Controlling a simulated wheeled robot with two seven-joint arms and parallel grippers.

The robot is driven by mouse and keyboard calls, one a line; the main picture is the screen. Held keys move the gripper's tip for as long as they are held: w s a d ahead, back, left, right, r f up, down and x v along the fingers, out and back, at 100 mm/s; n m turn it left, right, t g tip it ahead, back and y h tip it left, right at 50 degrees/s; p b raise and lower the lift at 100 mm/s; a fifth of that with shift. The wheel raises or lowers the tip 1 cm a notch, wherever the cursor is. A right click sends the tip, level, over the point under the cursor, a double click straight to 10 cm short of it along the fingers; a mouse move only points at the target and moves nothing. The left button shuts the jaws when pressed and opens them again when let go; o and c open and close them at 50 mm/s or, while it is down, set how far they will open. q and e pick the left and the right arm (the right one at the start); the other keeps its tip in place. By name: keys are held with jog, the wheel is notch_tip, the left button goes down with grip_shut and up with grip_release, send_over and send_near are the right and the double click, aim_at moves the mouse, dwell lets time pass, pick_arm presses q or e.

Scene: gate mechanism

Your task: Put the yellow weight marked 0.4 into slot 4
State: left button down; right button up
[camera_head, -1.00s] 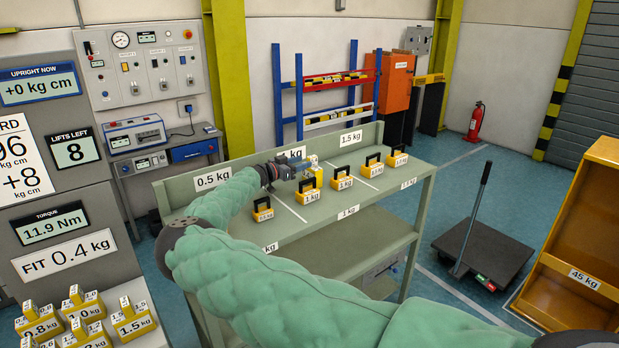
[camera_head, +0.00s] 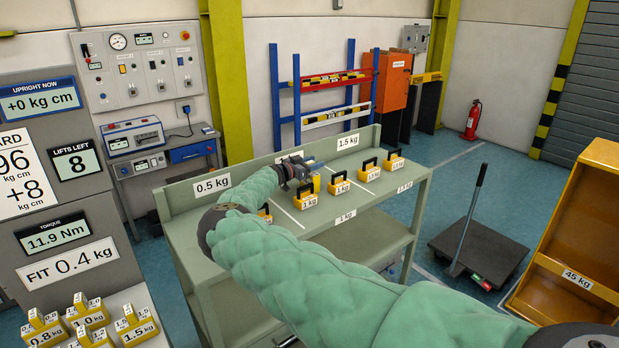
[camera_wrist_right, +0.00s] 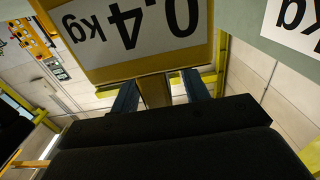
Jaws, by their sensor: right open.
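The yellow weight marked 0.4 kg (camera_wrist_right: 140,30) fills the top of the right wrist view, its label upside down. My right gripper (camera_wrist_right: 158,92) is open, with its two fingers on either side of a yellow-brown post below the label. In the head view my right gripper (camera_head: 312,168) is over the back of the green bench, close to a yellow block (camera_head: 317,183) that it partly hides. I cannot read that block's marking there. No slot marked 4 can be made out. My left gripper is not in view.
The green bench (camera_head: 385,196) carries several yellow weights with black handles, including one (camera_head: 339,184) just right of my gripper. More yellow weights (camera_head: 136,326) stand at lower left. A sign (camera_head: 67,264) reads FIT 0.4 kg. A flat trolley (camera_head: 480,250) stands on the floor.

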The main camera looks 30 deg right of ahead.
jog(key=shift+d, duration=0.1)
grip_shut()
dwell(0.4)
